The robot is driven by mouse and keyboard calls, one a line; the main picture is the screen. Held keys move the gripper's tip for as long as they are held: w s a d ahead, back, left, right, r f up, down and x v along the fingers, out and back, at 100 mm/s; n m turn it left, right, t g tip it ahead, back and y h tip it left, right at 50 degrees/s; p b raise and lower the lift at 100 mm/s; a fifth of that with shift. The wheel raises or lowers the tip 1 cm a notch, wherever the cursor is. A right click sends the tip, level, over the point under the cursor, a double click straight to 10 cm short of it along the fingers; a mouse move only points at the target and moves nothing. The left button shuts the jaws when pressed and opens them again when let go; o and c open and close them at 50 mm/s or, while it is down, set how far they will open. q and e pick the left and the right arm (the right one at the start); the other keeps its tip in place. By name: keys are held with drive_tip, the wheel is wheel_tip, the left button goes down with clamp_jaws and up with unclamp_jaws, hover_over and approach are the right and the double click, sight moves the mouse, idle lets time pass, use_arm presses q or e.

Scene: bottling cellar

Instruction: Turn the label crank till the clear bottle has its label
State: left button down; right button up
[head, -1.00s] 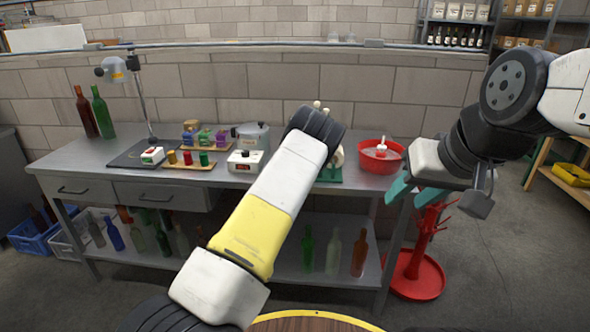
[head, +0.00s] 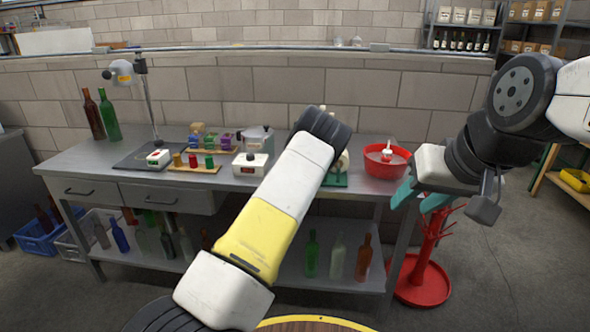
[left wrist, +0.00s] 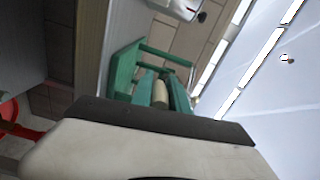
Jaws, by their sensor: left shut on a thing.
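A green label stand (head: 335,180) is on the bench, mostly hidden behind my left arm in the head view. A cream round part (head: 343,161) shows beside the arm. In the left wrist view, a green frame (left wrist: 122,72) with a rod stands by the fingers. My left gripper (left wrist: 162,92) has its teal fingers closed on a cream crank knob (left wrist: 160,93); the head view hides this grip. The clear bottle and its label cannot be made out at the stand. A pale clear bottle (head: 337,257) stands on the lower shelf. My right gripper (head: 420,198) is open and empty, right of the bench.
A red basin (head: 386,164) is at the bench's right end, above a red bottle tree (head: 425,270) on the floor. A white box (head: 250,164), racks of coloured pieces (head: 195,166), a lamp (head: 124,72) and two bottles (head: 109,116) occupy the bench's left and middle.

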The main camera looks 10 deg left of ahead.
use_arm(q)
drive_tip(key=shift+d+r, duration=0.1)
drive_tip(key=shift+d, duration=0.15)
drive_tip(key=c, duration=1.3)
unclamp_jaws()
drive_tip(key=shift+c, duration=0.2)
drive_tip(key=shift+a, duration=0.1)
drive_tip(key=shift+s, duration=0.3)
drive_tip(key=s, duration=0.7)
drive_tip(key=shift+s, duration=0.1)
